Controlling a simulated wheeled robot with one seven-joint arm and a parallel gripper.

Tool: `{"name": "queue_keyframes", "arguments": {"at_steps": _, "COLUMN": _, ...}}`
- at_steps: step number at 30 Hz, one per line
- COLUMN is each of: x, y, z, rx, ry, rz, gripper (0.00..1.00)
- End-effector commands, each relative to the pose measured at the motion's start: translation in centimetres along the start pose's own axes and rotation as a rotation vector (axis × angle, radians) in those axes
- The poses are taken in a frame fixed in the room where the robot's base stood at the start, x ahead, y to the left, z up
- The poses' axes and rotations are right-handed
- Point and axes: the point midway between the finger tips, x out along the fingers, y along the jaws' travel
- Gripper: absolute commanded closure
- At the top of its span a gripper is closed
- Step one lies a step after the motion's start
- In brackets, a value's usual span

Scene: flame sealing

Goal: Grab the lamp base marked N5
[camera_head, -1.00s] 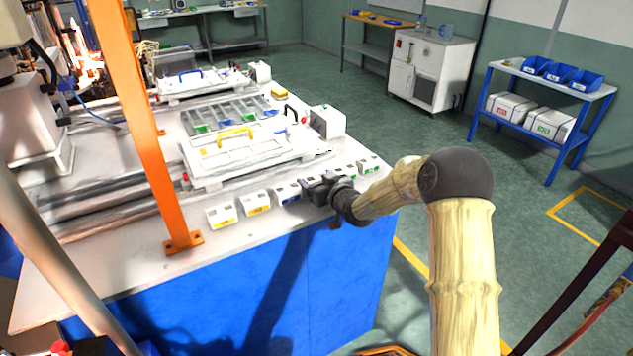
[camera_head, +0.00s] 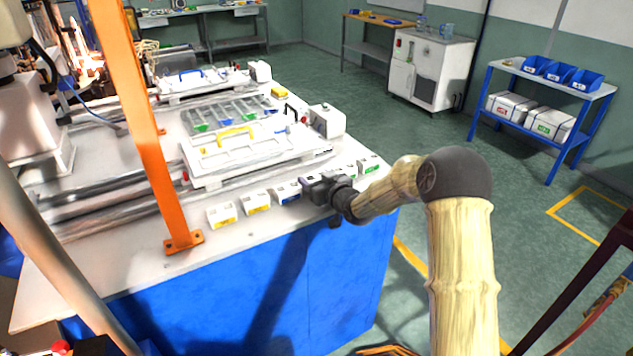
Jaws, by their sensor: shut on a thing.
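A row of small white lamp bases with coloured labels stands along the front edge of the white-topped table. Two with yellow labels (camera_head: 222,215) (camera_head: 255,203) are at the left, one with a blue label (camera_head: 288,193) is right of them, and one with a green label (camera_head: 369,165) is at the right end. My gripper (camera_head: 312,188) is down in the row, just right of the blue-labelled base. It is shut on a lamp base that it mostly hides. The markings are too small to read, so I cannot tell which is N5.
A white fixture with a yellow handle (camera_head: 236,137) lies behind the row, and a white box (camera_head: 327,121) stands at its right. An orange post (camera_head: 150,150) rises at the left. The table front (camera_head: 230,300) is blue. Floor to the right is clear.

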Motion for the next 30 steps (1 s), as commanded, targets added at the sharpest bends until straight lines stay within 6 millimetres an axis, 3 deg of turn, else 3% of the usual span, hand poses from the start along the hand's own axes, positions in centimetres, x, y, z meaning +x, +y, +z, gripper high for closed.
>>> {"name": "queue_keyframes", "arguments": {"at_steps": 5, "x": -0.2, "y": 0.0, "z": -1.1, "rx": -0.001, "ry": 0.002, "rz": 0.000, "gripper": 0.61}}
{"name": "queue_keyframes", "arguments": {"at_steps": 19, "x": -1.8, "y": 0.0, "z": -9.1, "rx": -0.001, "ry": 0.004, "rz": 0.001, "gripper": 0.61}}
{"name": "queue_keyframes", "arguments": {"at_steps": 30, "x": -2.0, "y": 0.0, "z": -9.8, "rx": 0.000, "ry": 0.000, "rz": -0.001, "gripper": 0.61}}
